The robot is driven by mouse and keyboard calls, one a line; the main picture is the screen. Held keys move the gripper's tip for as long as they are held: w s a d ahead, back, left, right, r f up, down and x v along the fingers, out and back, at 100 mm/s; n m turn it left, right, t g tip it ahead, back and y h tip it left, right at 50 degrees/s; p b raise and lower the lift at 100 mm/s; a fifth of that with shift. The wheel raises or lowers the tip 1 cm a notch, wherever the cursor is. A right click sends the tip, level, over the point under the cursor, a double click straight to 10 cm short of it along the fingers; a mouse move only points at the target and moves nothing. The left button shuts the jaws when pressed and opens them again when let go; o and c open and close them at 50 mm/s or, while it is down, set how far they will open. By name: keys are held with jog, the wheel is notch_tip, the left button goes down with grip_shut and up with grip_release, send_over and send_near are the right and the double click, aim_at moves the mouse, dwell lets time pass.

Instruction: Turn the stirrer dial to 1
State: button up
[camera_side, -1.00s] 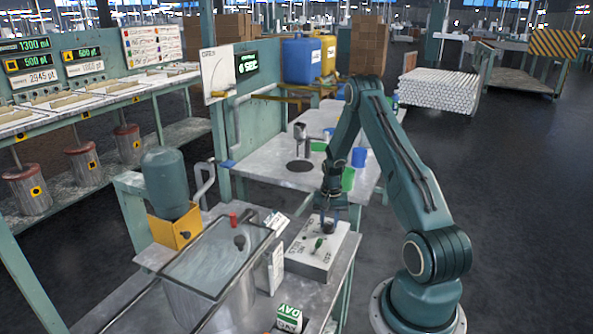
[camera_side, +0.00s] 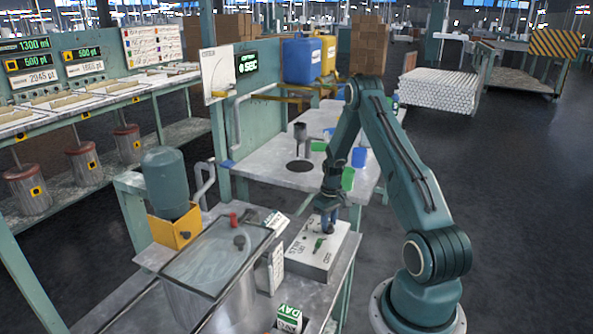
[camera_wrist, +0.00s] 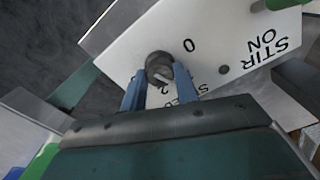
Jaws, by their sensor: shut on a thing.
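The stirrer box (camera_side: 318,256) is a pale box on the bench in the side view, with a green switch (camera_side: 319,243) on its top. In the wrist view its white top (camera_wrist: 214,22) shows "STIR ON" and a "0", with part of a "2" near the dial. The dark round dial (camera_wrist: 159,66) has a pale mark pointing to the lower right in the picture. My gripper (camera_wrist: 160,82) has its blue fingers shut on the dial, one on each side. The "1" cannot be made out. In the side view my gripper (camera_side: 328,226) stands over the box's far part.
A lidded tank (camera_side: 215,262) stands left of the stirrer box, with a teal motor (camera_side: 171,182) behind it. A small white-and-green box (camera_side: 289,318) is at the front. Behind is a second table with blue (camera_side: 359,157) and green (camera_side: 348,179) cups.

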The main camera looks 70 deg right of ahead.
aim_at(329, 224)
jog(key=shift+n, duration=0.7)
jog(key=o, duration=1)
jog(key=shift+r, duration=0.15)
notch_tip(329, 224, up, 14)
jog(key=shift+f, duration=0.2)
jog(key=shift+r, duration=0.1)
